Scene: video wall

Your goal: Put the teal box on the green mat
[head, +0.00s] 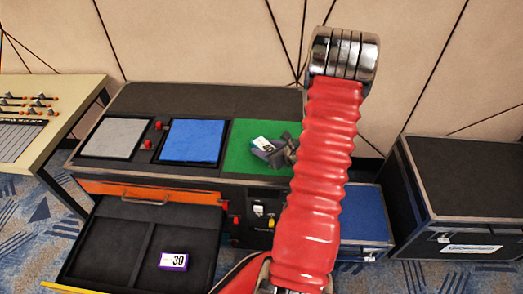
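The green mat (240,158) lies on the right part of the black case top, partly hidden behind my red arm. A small box (263,145) with a white numbered label shows over the mat; its sides look greyish, and I cannot make out a clear teal. My dark gripper (276,154) is at this box, low over the mat. The fingers overlap the box's right side, and I cannot tell whether they are closed on it. Whether the box touches the mat is also unclear.
A grey mat (115,138) and a blue mat (193,140) lie bare to the left. Below, an open drawer (115,245) holds a purple box (173,261) labelled 30. A mixing desk (40,120) stands at left, a black case (460,190) at right.

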